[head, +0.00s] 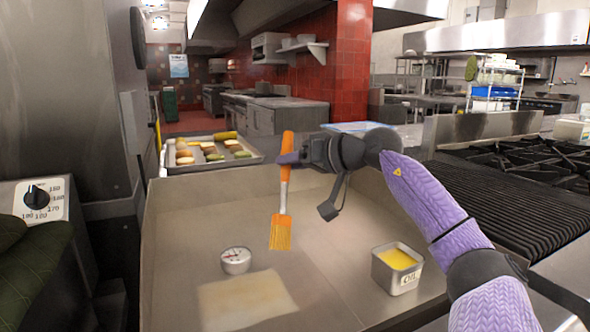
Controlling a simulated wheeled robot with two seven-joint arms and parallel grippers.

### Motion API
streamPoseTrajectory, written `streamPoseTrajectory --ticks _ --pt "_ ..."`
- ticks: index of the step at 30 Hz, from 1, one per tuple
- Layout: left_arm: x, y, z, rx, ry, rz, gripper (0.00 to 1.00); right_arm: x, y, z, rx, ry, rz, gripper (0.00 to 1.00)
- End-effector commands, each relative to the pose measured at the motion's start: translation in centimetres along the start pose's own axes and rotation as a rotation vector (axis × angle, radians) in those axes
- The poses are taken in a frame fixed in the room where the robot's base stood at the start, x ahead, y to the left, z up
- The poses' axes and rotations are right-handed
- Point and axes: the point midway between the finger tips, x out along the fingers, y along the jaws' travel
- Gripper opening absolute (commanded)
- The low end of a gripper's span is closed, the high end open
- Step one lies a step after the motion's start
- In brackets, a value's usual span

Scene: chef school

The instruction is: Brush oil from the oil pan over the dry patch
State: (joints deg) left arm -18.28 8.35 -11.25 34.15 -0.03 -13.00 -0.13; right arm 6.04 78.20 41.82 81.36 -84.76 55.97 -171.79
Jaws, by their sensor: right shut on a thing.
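My right gripper (289,159) is shut on the handle of an orange brush (285,190). The brush hangs upright with its bristles down, above the steel griddle (325,245). The oil pan (399,279), a small square metal pan labelled OIL with yellow oil inside, stands on the griddle at the right, below my right forearm. The dry patch (246,299), a pale tan rectangle, lies on the griddle at the front left. The bristles are apart from both the pan and the patch. My left gripper is not in view.
A round dial gauge (236,260) stands on the griddle just behind the patch. A tray of food (213,162) sits past the griddle's back left edge. A black grill (512,205) and burners are at the right. The griddle's middle is clear.

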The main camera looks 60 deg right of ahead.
Motion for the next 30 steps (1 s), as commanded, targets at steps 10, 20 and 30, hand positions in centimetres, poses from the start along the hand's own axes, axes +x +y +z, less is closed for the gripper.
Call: streamPoseTrajectory --ticks 10,20,30 --pt "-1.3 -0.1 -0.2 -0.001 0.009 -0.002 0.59 -0.5 -0.9 -1.6 0.001 0.000 -0.001 0.00" --pt "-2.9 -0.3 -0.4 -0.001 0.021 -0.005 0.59 -1.3 -2.0 -3.5 -0.001 0.003 -0.001 0.00" --pt "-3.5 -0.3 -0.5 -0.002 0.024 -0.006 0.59 -1.4 -2.4 -4.0 0.001 0.000 -0.001 0.00"
